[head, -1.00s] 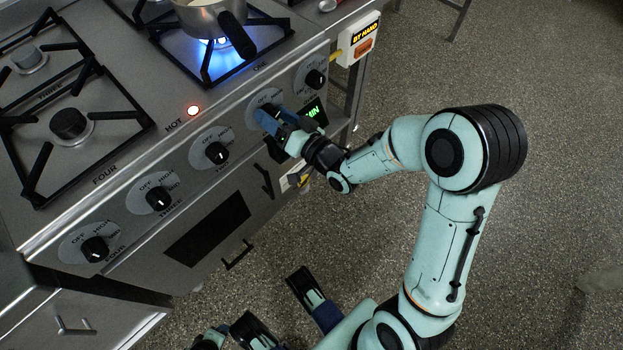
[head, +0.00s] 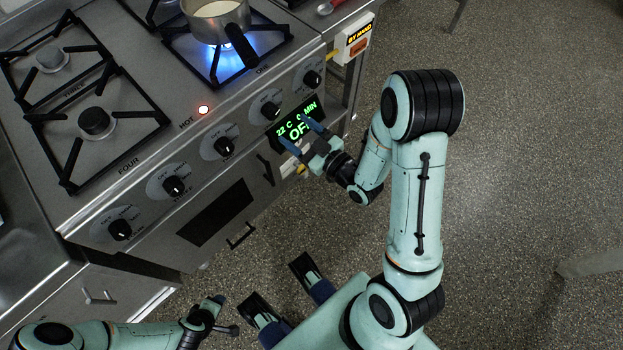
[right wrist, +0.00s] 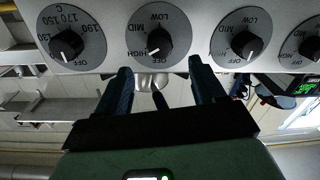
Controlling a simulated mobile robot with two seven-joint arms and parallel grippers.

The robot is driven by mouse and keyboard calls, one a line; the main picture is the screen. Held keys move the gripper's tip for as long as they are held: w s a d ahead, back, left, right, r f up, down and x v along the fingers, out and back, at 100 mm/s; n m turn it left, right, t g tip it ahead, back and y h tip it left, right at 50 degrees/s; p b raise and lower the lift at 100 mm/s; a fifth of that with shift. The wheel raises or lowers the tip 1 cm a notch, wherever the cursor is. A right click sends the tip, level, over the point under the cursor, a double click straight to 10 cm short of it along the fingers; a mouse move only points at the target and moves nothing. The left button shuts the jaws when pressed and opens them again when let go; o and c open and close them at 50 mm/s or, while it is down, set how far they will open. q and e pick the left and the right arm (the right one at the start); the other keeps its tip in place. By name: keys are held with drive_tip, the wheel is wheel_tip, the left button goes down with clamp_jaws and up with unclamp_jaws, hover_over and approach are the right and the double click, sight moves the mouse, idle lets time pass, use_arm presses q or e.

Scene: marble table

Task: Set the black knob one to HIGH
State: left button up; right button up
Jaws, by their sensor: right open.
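Black knob one (head: 270,110) is on the stove's front panel, below the lit burner (head: 228,62). In the right wrist view, knob one (right wrist: 158,42) is the second dial from the left, and its white mark points down-left, towards the HIGH label. My right gripper (head: 301,135) is open and empty. It is off the knob, in front of the panel near the green display (head: 297,123); in the right wrist view its two fingers (right wrist: 158,85) are below the knob, apart from it. My left gripper (head: 224,315) is low in the head view, far from the knobs, its jaws unclear.
A pot (head: 216,20) stands over the blue flame, its dark handle towards the front. Knob two (head: 224,146) and a temperature dial (head: 312,78) flank knob one. An oven handle (head: 240,236) sticks out below. The floor (head: 520,180) at the right is open.

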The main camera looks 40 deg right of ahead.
drive_tip(key=s+p, duration=0.5)
drive_tip(key=p, duration=0.4)
wheel_tip(320, 180, down, 11)
drive_tip(key=s+a+m+g, duration=0.1)
drive_tip(key=a+m+g, duration=0.15)
drive_tip(key=g, duration=0.35)
use_arm(q)
drive_tip(key=w+r+p, duration=0.1)
drive_tip(key=w+r, duration=0.2)
drive_tip(key=r, duration=1)
drive_tip(key=shift+p, duration=0.4)
use_arm(e)
drive_tip(key=s+a+f+m+g, duration=0.2)
drive_tip(key=s+a+f+g, duration=0.4)
drive_tip(key=s+f+g, duration=0.1)
drive_tip(key=shift+s+f+m+g, duration=0.3)
drive_tip(key=shift+s+f+m, duration=0.05)
drive_tip(key=shift+s+f, duration=0.25)
